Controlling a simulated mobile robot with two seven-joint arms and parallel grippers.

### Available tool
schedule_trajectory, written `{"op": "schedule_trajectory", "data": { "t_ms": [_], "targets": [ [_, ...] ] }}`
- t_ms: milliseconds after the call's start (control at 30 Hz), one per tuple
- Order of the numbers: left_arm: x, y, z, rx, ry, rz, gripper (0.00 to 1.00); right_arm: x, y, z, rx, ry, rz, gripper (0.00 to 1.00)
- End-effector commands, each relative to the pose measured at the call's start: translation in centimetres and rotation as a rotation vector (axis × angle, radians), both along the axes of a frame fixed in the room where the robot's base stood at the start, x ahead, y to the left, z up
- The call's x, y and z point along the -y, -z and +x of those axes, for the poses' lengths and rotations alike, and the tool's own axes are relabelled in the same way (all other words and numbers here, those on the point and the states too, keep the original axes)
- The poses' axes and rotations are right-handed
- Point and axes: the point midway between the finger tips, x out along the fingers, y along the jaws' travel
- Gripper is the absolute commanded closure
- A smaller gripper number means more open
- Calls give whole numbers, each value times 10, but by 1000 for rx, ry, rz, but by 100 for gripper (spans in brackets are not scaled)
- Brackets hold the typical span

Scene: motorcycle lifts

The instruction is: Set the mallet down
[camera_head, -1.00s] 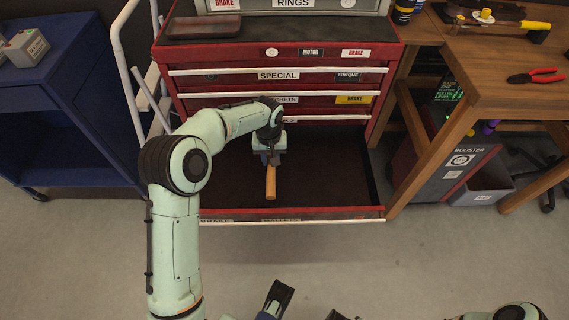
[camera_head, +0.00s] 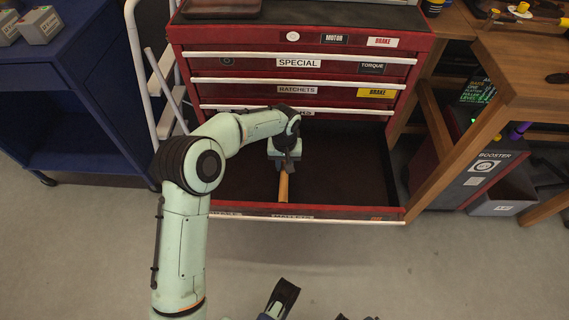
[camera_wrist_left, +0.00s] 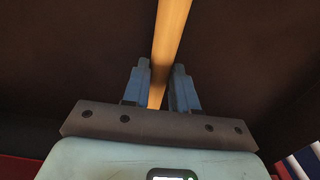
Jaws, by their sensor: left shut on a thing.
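The mallet shows as a light wooden handle (camera_head: 283,188) inside the open bottom drawer (camera_head: 345,212) of the red tool cabinet. Its near end meets the drawer's front edge in the head view; its head is hidden under my gripper and arm. My left gripper (camera_head: 286,164) is shut on the handle, pointing down inside the drawer. In the left wrist view the handle (camera_wrist_left: 170,35) runs up between the two blue fingers (camera_wrist_left: 161,82). I cannot tell whether the mallet touches the drawer floor. My right gripper (camera_head: 312,308) is partly in view at the bottom edge, its fingers apart and empty.
The dark drawer floor (camera_head: 345,170) is bare right of my left gripper. Closed drawers (camera_head: 300,85) rise behind it. A wooden bench (camera_head: 520,75) stands at the right with a grey bin (camera_head: 500,198) below. A blue cart (camera_head: 65,110) and a white rail (camera_head: 140,60) are at the left.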

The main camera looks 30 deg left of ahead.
Motion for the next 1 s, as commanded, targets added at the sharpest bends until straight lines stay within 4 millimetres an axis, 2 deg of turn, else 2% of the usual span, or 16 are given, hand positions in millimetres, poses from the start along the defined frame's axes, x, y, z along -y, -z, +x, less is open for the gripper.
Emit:
{"op": "schedule_trajectory", "data": {
  "t_ms": [100,133,200,567,767,1000],
  "targets": [
    [0,3,1,2,1,0,100,0,3,-3,-11,0,1,57],
    [0,3,0,-1,1,-1,63,0,3,-4,-12,0,1,57],
    [0,3,0,-1,0,-1,47,0,3,-3,-11,0,1,57],
    [0,-2,0,0,0,0,47,0,-2,0,0,0,1,57],
    [0,-37,0,5,0,1,47,-5,-13,-4,-6,-9,11,57],
    [1,-89,-1,4,0,0,47,-16,-25,-24,-58,-30,36,57]
  ]
}}
